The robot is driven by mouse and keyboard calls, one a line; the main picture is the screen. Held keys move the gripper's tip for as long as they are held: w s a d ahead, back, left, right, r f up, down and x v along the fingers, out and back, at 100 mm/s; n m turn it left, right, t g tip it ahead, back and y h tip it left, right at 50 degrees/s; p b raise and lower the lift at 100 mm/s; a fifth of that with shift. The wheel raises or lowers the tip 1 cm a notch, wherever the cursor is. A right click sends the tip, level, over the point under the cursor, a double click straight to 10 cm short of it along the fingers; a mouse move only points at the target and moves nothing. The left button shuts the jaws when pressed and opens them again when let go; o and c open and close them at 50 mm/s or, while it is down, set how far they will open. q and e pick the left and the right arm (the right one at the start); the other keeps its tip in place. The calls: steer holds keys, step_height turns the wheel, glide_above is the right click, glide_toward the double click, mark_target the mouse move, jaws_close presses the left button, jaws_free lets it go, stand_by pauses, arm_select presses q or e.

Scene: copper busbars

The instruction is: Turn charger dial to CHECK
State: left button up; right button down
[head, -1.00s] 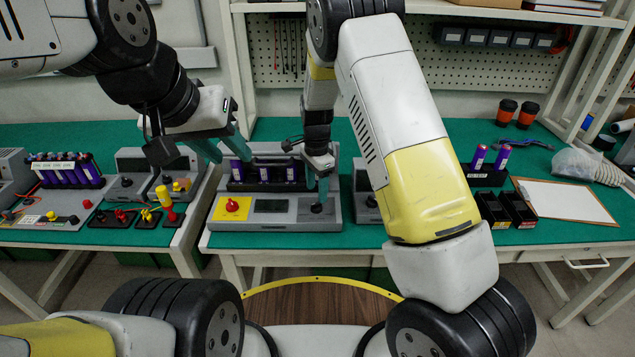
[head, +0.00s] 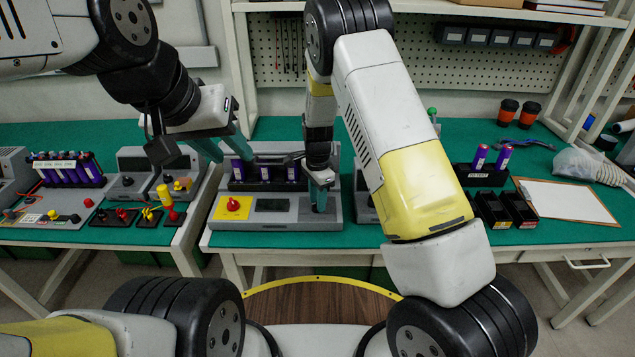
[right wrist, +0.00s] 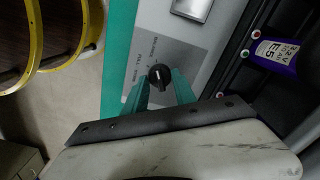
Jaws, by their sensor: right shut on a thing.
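The charger (head: 285,222) is a grey unit on the green bench with a yellow panel, a red knob and a small display. Its black dial (right wrist: 160,77) sits on a grey label plate in the right wrist view. My right gripper (right wrist: 160,88) is shut on the dial, one teal finger on either side. In the head view the right gripper (head: 319,198) hides the dial. My left gripper (head: 227,147) is open and empty above the charger's left end.
Purple cells (head: 265,171) stand in the charger's rear slots, close behind my right gripper. Another grey unit (head: 366,196) is just right. Jacks and plugs (head: 150,214) are on the left bench. A clipboard (head: 568,200) lies at right.

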steer(key=shift+n, duration=0.4)
steer(key=n, duration=1)
steer(key=shift+n, duration=0.4)
steer(key=n, duration=0.6)
steer(key=shift+n, duration=0.3)
steer(key=n, duration=0.5)
steer(key=shift+n, duration=0.3)
steer(key=shift+a, duration=0.1)
steer(key=c, duration=1)
jaws_free()
